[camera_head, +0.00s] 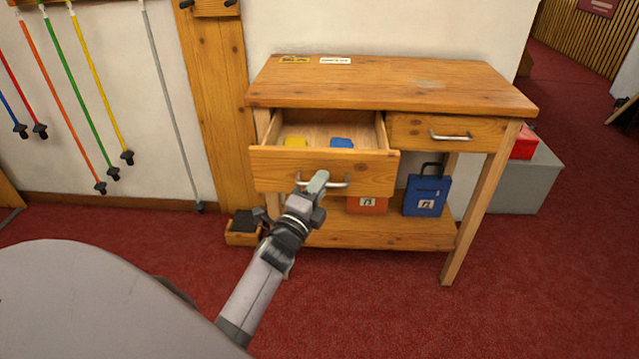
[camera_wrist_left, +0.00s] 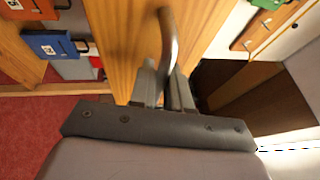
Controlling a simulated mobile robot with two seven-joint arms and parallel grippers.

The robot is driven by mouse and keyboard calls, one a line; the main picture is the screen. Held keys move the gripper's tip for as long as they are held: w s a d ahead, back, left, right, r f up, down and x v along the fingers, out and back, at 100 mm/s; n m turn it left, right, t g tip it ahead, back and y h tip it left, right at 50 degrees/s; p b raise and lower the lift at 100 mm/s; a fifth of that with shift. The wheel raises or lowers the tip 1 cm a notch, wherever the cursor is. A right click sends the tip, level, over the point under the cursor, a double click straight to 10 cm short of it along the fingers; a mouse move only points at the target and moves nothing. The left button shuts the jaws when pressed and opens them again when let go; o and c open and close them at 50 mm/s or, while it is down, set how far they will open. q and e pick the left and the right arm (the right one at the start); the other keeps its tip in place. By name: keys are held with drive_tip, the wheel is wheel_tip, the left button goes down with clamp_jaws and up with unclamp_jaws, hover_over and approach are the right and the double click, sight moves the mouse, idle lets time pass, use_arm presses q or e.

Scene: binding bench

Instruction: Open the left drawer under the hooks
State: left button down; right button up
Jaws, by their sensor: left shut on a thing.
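The left drawer (camera_head: 325,171) of the wooden bench stands pulled partly out, with its front well ahead of the bench edge. A yellow item (camera_head: 296,142) and a blue item (camera_head: 341,143) lie inside it. My left gripper (camera_head: 314,185) is at the drawer's front, shut on the metal bar handle (camera_head: 338,184). In the left wrist view the handle (camera_wrist_left: 167,50) runs between the two fingers (camera_wrist_left: 162,85). The right drawer (camera_head: 447,133) is closed. My right gripper is in neither view.
The wooden bench (camera_head: 400,83) has a lower shelf with a blue tagged case (camera_head: 427,195) and an orange tagged item (camera_head: 367,205). A small wooden box (camera_head: 242,237) sits on the floor at left. Coloured poles hang on the left wall. Red carpet in front is clear.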

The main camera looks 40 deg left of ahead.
use_arm(q)
drive_tip(key=shift+s+d, duration=0.1)
drive_tip(key=shift+s, duration=0.1)
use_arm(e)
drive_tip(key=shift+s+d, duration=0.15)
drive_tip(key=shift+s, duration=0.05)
use_arm(q)
drive_tip(key=c, duration=1.4)
unclamp_jaws()
drive_tip(key=shift+c, duration=0.2)
drive_tip(key=shift+s, duration=0.1)
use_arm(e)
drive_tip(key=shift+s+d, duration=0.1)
